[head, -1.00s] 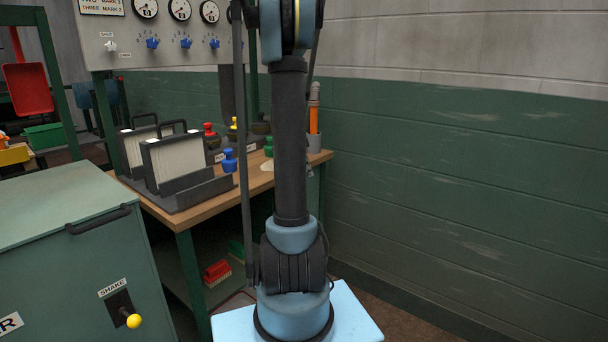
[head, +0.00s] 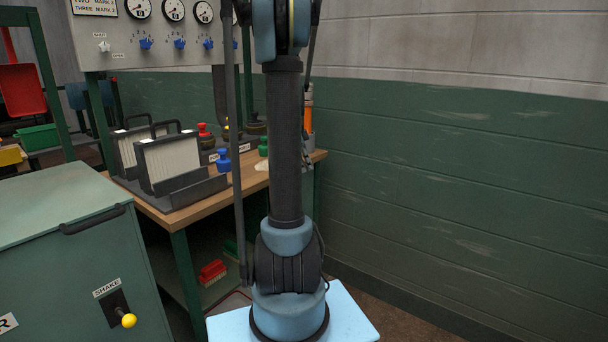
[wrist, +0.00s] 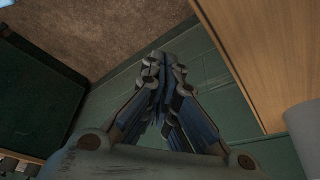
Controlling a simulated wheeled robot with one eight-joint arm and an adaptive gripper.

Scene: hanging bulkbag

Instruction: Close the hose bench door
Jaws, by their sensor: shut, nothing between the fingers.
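The wood-topped bench (head: 228,190) with a green frame stands left of my arm in the head view. I cannot single out its door there; my arm covers part of the bench's right end. In the wrist view my gripper (wrist: 165,80) is shut and empty, its fingers together. A wooden surface (wrist: 235,45) lies to its right. A dark green panel (wrist: 35,95) lies to its left, apart from the fingers; I cannot tell if it is the door. In the head view my gripper is mostly hidden behind my arm.
A green cabinet (head: 60,265) with a yellow-knobbed shake lever (head: 128,320) stands front left. On the bench are filter-like frames (head: 168,160) and coloured knobs. The green wall (head: 450,180) bounds the right. A grey rounded thing (wrist: 306,135) is near the gripper's right.

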